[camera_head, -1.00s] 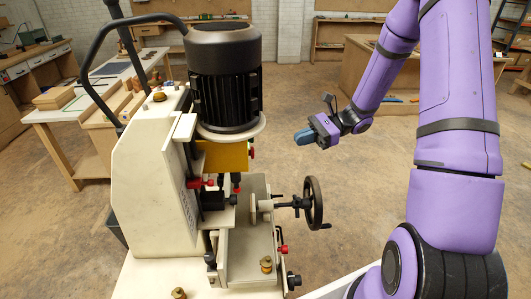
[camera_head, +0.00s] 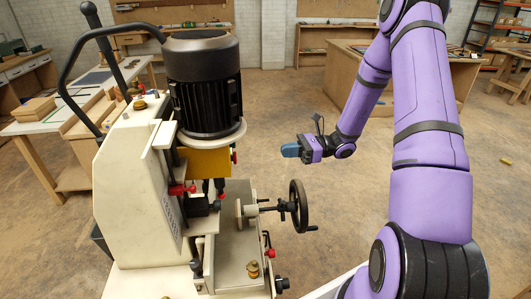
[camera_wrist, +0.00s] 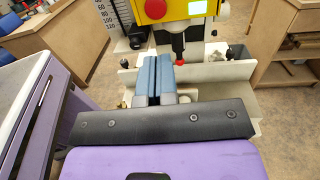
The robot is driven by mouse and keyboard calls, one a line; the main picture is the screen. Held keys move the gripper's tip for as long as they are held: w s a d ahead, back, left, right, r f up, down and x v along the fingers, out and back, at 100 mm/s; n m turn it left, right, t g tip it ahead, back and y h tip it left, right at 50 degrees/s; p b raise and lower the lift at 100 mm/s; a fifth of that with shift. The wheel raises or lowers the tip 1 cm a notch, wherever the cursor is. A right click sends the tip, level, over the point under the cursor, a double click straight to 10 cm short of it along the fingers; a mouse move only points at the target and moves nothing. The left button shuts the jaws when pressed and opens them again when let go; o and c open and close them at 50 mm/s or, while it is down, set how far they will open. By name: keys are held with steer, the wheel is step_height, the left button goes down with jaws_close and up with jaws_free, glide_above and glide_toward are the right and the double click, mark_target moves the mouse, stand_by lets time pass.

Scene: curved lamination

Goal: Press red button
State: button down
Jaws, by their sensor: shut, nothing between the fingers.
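The red button (camera_wrist: 155,9) is round and sits on a yellow control box (camera_wrist: 172,17) at the top edge of the wrist view, left of a lit green screen (camera_wrist: 197,7). In the head view, the yellow box (camera_head: 207,162) is under the machine's black motor, with a red button (camera_head: 234,157) showing at its right side. My gripper (camera_head: 290,150) is right of the box, apart from it, with its blue fingers pointing left at about the button's height. In the wrist view the blue fingers (camera_wrist: 158,62) are together and empty, below the button in the picture.
The cream machine has a black handwheel (camera_head: 299,206) below my gripper and a black curved handle (camera_head: 82,68) at upper left. A red-tipped knob (camera_wrist: 180,62) shows right of the fingertips. Wooden workbenches stand behind. Open floor lies right of the machine.

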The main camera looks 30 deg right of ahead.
steer(key=x, duration=1.3)
steer(key=shift+a, duration=0.2)
steer(key=shift+x, duration=0.8)
steer(key=v, duration=1.5)
steer(key=shift+w, duration=0.15)
